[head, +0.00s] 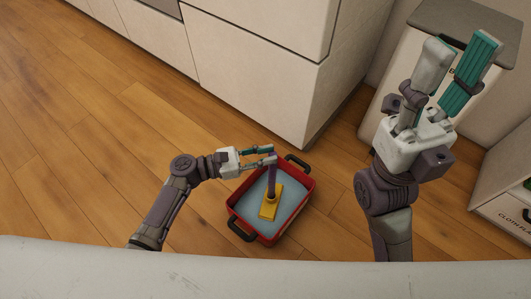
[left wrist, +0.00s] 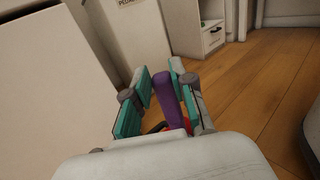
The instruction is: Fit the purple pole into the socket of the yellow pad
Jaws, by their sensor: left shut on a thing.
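The purple pole (head: 271,182) stands roughly upright over the yellow pad (head: 267,212). Its lower end meets the pad's socket (head: 271,197); I cannot tell how deep it sits. My left gripper (head: 272,157) is shut on the pole near its top. In the left wrist view the pole (left wrist: 168,100) shows between the teal finger pads of the left gripper (left wrist: 163,88); its lower end is hidden there. My right gripper (head: 464,55) is raised at the right, fingers up and apart, open and empty.
The pad lies in a red tray (head: 235,211) with a blue-grey floor and black handles, on the wooden floor. A white cabinet (head: 255,75) stands behind it. A bin-like unit (head: 465,18) and a labelled box (head: 500,205) stand at the right. Floor left of the tray is clear.

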